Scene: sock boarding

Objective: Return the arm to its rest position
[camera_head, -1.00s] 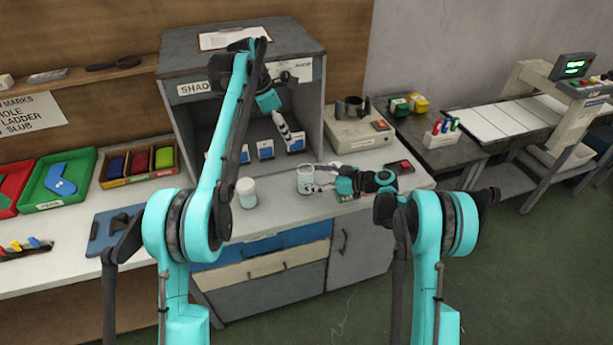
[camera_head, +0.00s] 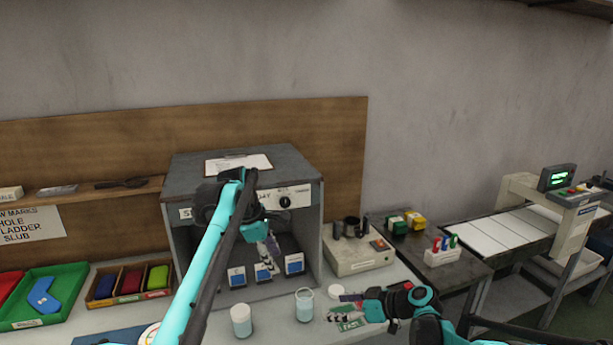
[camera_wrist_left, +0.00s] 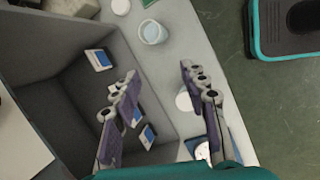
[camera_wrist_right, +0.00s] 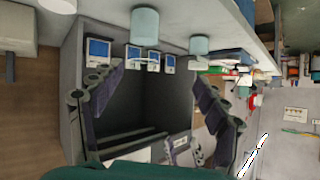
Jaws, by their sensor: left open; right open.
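My left gripper (camera_head: 268,258) is open with nothing between its fingers, in front of the open dark booth (camera_head: 305,240). In the left wrist view its spread fingers (camera_wrist_left: 160,78) hang over the booth's front edge and counter. My right gripper (camera_head: 342,308) is open and low over the counter, beside a pale-blue-filled jar (camera_head: 305,307). In the right wrist view its fingers (camera_wrist_right: 160,75) are spread and empty, with the booth opening beyond. Both forearms are raised in front of the counter; the right arm's lower part is cut off by the frame.
A second jar (camera_head: 241,322) stands left of the first. Several blue-and-white cards (camera_head: 236,277) stand inside the booth. Green tray (camera_head: 50,300) and compartment box (camera_head: 128,283) are at the left. Floor shows at the far right.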

